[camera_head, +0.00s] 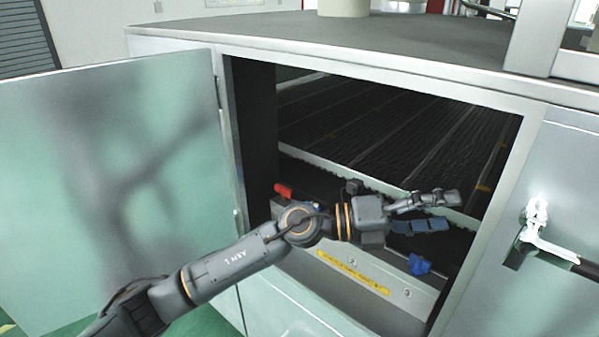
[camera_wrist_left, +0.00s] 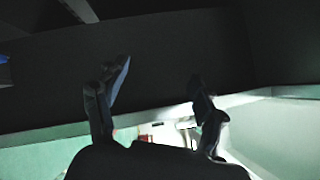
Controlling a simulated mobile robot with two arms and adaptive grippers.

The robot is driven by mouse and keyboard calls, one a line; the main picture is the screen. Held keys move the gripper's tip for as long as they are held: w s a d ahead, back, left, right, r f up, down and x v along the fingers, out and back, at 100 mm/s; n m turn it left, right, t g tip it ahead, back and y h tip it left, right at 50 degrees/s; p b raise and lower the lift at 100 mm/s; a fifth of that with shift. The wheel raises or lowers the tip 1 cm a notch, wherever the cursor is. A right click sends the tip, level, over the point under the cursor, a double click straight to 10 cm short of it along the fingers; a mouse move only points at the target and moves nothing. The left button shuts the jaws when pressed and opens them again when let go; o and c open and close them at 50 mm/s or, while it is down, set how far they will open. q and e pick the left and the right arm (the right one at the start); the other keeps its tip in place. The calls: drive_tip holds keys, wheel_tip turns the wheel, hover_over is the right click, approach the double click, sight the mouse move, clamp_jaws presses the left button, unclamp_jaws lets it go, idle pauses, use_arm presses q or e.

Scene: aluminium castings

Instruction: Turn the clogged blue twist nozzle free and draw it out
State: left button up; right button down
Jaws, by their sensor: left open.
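A blue nozzle (camera_head: 420,264) sits on the pale front ledge inside the open cabinet in the head view. A second small blue piece (camera_head: 316,207) shows partly behind my left arm. I cannot tell from the picture which is clogged. My left gripper (camera_head: 450,211) is open and empty inside the cabinet opening, above the blue nozzle and apart from it in the picture. In the left wrist view, its fingers (camera_wrist_left: 160,78) are spread before a dark surface. A bluish patch shows at that view's upper left, too dark to identify. My right gripper is not in view.
The open cabinet door (camera_head: 110,190) stands at left. A red piece (camera_head: 283,190) lies near the opening's left side. A yellow label strip (camera_head: 353,272) is on the ledge's face. Dark ribbed panels (camera_head: 390,135) fill the back. A white handle fitting (camera_head: 535,225) is at right.

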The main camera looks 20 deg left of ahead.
use_arm(q)
drive_tip(key=w+a+f+m+g+y, duration=0.2)
drive_tip(key=w+a+f+m+y, duration=0.4)
drive_tip(key=a+y, duration=0.5)
drive_tip(key=w+a+r+n+y, duration=0.1)
drive_tip(key=w+a+n+y, duration=0.15)
drive_tip(key=a, duration=0.55)
drive_tip(key=w+a+n+y, duration=0.15)
drive_tip(key=a+y, duration=0.25)
drive_tip(key=a, duration=0.4)
drive_tip(key=shift+m+t, duration=0.3)
drive_tip(key=shift+m, duration=0.1)
drive_tip(key=p+x, duration=0.1)
drive_tip(key=x, duration=0.3)
drive_tip(key=p+x, duration=0.1)
drive_tip(key=x, duration=0.3)
drive_tip(key=p+x, duration=0.1)
drive_tip(key=x, duration=0.3)
drive_tip(key=shift+w+f, duration=0.1)
drive_tip(key=shift+w, duration=0.35)
drive_tip(key=shift+w+f, duration=0.2)
drive_tip(key=shift+f, duration=0.3)
